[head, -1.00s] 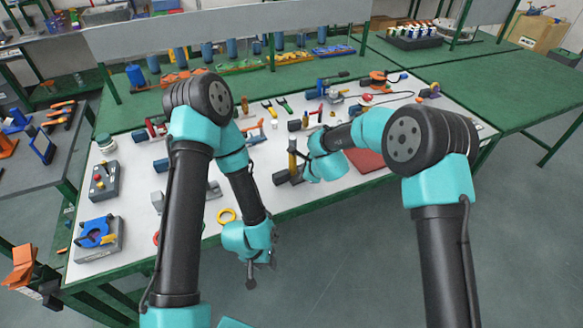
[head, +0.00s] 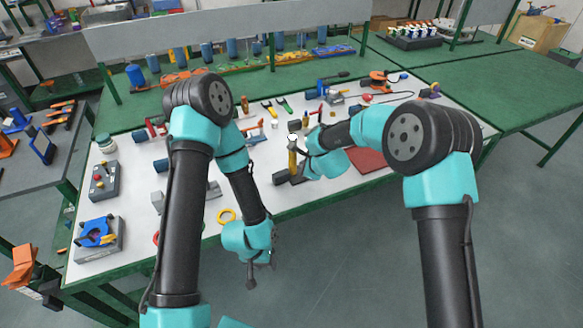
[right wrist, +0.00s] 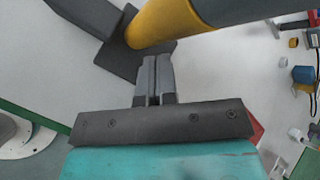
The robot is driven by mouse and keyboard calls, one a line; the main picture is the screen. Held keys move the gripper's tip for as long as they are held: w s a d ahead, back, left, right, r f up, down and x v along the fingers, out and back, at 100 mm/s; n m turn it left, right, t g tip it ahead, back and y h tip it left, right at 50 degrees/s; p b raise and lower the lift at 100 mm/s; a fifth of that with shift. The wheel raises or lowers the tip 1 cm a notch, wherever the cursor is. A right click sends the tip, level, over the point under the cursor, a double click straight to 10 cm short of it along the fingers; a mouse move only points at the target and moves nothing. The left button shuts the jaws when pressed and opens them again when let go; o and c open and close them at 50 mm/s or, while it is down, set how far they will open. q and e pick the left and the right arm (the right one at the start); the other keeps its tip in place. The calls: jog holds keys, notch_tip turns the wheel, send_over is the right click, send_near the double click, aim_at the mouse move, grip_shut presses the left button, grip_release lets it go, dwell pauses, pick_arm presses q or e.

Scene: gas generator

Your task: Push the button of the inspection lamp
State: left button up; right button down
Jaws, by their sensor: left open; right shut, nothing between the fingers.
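The inspection lamp (head: 292,161) stands on the white tabletop near its front edge, with a yellow upright body on a dark base. A bright white spot shows at its head. In the right wrist view its yellow body (right wrist: 165,22) rises beside the dark base, and a dark part crosses the top. My right gripper (right wrist: 152,75) is shut and empty, its tips at the lamp's lower body; I cannot tell whether they touch. In the head view the right wrist is just right of the lamp. The button is not visible. My left gripper (head: 262,265) is open and empty, in front of the table edge.
Several tools fill the table's back. A grey box with red buttons (head: 104,181) is at far left.

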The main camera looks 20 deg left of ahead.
dwell(0.3)
notch_tip(320, 180, up, 6)
dwell(0.7)
